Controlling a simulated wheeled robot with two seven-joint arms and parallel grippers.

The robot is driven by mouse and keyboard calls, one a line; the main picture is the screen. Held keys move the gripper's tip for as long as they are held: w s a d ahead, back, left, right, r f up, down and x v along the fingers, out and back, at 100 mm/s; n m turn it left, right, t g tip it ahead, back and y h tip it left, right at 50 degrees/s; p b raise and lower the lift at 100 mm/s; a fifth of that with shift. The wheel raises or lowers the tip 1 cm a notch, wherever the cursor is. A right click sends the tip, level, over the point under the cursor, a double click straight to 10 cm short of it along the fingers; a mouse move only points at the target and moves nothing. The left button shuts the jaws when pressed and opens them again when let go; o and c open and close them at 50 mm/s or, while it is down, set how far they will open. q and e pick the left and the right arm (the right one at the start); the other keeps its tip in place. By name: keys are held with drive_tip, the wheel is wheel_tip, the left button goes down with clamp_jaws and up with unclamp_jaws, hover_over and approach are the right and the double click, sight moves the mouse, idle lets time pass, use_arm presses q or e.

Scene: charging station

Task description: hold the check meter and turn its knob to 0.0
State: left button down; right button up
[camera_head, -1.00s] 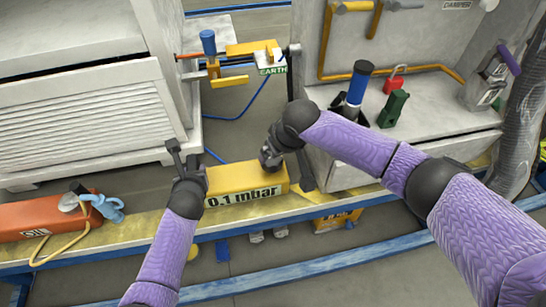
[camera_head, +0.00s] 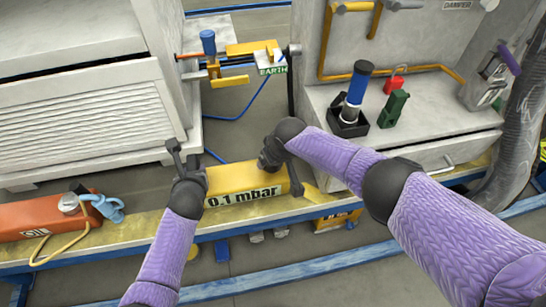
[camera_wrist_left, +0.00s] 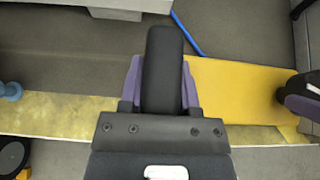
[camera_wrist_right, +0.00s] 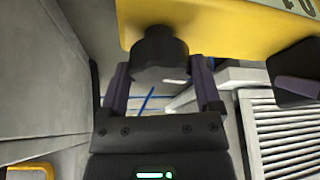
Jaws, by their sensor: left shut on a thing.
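The check meter is a yellow box (camera_head: 232,181) with "0.1 mbar" on its front, at the middle of the head view. My left gripper (camera_head: 190,165) is at its left end, shut on a black bar (camera_wrist_left: 162,75) that stands up between the fingers in the left wrist view. My right gripper (camera_head: 270,155) is at the meter's right end. In the right wrist view, the round black knob (camera_wrist_right: 158,52) lies between its fingertips, against the yellow body. Whether both fingers press on the knob is unclear.
A red-orange box (camera_head: 40,217) with a blue clamp (camera_head: 105,206) lies to the left on the yellow-topped ledge. A grey cabinet on the right carries a blue-handled tool (camera_head: 355,90), a red padlock (camera_head: 395,82) and a green block (camera_head: 393,108). A louvred cabinet (camera_head: 85,115) stands at left.

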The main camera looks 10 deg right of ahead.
drive_tip(key=shift+c, duration=1.3)
use_arm(q)
drive_tip(key=shift+f, duration=0.1)
use_arm(e)
drive_tip(key=shift+n+g+y, duration=0.3)
drive_tip(key=shift+n+y, duration=0.3)
drive_tip(key=shift+n, duration=1)
drive_tip(key=o, duration=1)
drive_tip(key=shift+o, duration=0.2)
drive_tip(key=shift+d, duration=0.1)
use_arm(q)
drive_tip(key=shift+c, duration=1.2)
unclamp_jaws()
use_arm(e)
drive_tip(key=v, duration=1.2)
use_arm(q)
drive_tip(key=shift+s, duration=0.1)
